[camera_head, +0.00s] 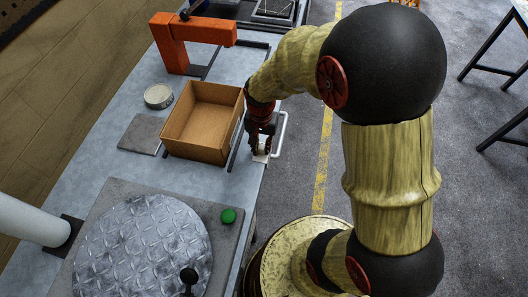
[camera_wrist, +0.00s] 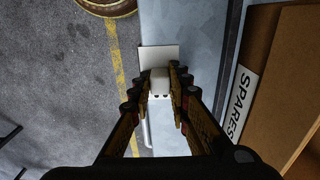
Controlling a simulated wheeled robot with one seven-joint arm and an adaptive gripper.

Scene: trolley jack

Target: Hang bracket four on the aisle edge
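A white bracket (camera_head: 262,157) is at the aisle edge of the grey workbench (camera_head: 225,187). Its flat plate (camera_wrist: 158,54) spans the edge line in the wrist view, and a thin white rod (camera_head: 283,128) stands out on the aisle side. No number shows on it, and I cannot tell whether it rests on the edge or is just above it. My gripper (camera_head: 260,150) points down here; in the wrist view its fingertips (camera_wrist: 160,72) close in on both sides of the bracket's small white block (camera_wrist: 160,84).
An open cardboard box (camera_head: 203,120), marked SPARES in the wrist view, stands close left of my gripper. An orange frame (camera_head: 190,42), a round tin (camera_head: 158,96) and a round tread-plate disc (camera_head: 143,250) with a green button (camera_head: 228,216) nearby share the bench. The aisle has a yellow line (camera_head: 323,150).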

